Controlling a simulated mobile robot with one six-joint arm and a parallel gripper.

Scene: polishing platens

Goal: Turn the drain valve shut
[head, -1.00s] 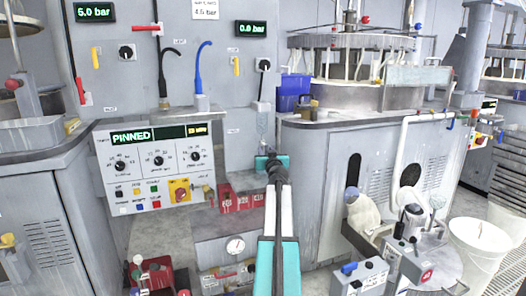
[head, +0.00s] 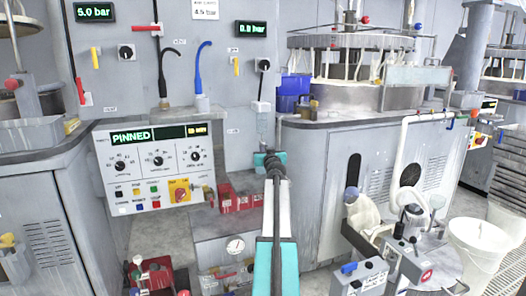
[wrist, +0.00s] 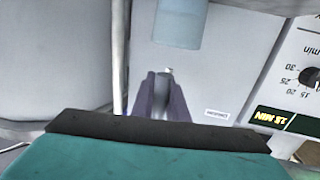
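A clear bowl (head: 262,122) hangs on the grey wall panel, just above my gripper (head: 269,158) in the head view. A pale blue translucent cylinder (wrist: 190,22), seemingly this bowl, fills the top of the wrist view. The drain valve itself is not clearly visible. A small pale tip (wrist: 169,71) shows by the fingertips and may be part of it. My gripper's two dark fingers (wrist: 163,84) are close together with a narrow grey strip between them. I cannot tell whether that strip is a held part or the background.
A control box (head: 155,168) reading PINNED juts out left of my gripper; its dials show inverted in the wrist view (wrist: 303,80). Red bins (head: 240,199) stand below. A blue bin (head: 294,92) and a polishing machine (head: 350,95) stand to the right. Black and blue hoses rise behind the box.

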